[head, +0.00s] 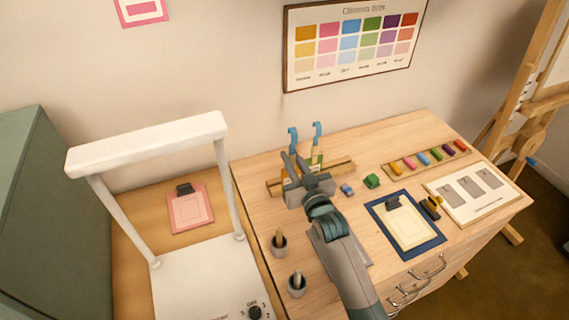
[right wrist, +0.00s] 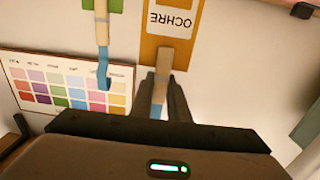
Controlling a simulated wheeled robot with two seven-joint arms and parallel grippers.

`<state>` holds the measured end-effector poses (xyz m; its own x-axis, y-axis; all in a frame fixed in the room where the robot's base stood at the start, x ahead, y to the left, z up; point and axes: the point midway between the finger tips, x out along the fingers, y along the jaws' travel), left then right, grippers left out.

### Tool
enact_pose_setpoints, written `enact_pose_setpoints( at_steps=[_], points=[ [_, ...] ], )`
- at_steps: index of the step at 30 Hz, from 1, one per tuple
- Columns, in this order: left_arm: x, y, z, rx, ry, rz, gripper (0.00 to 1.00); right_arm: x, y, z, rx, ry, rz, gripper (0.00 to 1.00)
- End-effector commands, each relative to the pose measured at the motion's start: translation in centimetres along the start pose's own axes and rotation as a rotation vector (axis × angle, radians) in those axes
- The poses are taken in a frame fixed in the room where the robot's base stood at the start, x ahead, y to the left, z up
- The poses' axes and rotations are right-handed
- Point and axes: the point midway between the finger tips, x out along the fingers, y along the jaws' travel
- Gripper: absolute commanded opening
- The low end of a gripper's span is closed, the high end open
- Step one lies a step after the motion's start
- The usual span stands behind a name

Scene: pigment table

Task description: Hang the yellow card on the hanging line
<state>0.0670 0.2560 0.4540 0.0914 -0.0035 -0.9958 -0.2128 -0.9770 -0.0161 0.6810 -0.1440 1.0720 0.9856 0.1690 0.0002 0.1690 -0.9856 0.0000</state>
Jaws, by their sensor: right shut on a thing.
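A pale yellow card (head: 408,230) with a dark clip (head: 393,203) lies on a dark blue mat (head: 430,247) at the right of the wooden table. My right gripper (head: 294,163) is shut on the stick of an orange-yellow OCHRE tag (right wrist: 173,12), which has a blue hooked end (head: 292,137). In the right wrist view, the stick (right wrist: 160,92) is between the fingers. I cannot tell whether this tag still touches the wooden rack (head: 342,168). I cannot make out a hanging line. My left gripper is not in view.
A green tag (right wrist: 88,5) with a blue hook (head: 317,129) stands beside the gripper. Grey cups (head: 297,288) stand at the table's front left. A pink card (head: 190,208) lies under a white frame (head: 150,143). A paint tray (head: 425,162) and white board (head: 490,205) are at right.

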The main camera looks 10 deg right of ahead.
Motion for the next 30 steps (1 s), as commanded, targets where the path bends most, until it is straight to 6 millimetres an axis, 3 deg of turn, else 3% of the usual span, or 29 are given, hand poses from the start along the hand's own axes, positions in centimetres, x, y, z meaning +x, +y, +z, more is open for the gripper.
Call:
enact_pose_setpoints(
  at_steps=[17, 30],
  points=[
    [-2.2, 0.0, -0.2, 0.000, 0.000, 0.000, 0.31, -3.5, 0.0, -1.2, -0.001, 0.000, 0.000, 0.00],
    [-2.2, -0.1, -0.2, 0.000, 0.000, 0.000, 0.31, -3.7, 0.0, -1.2, 0.000, 0.000, 0.000, 0.00]
  ],
)
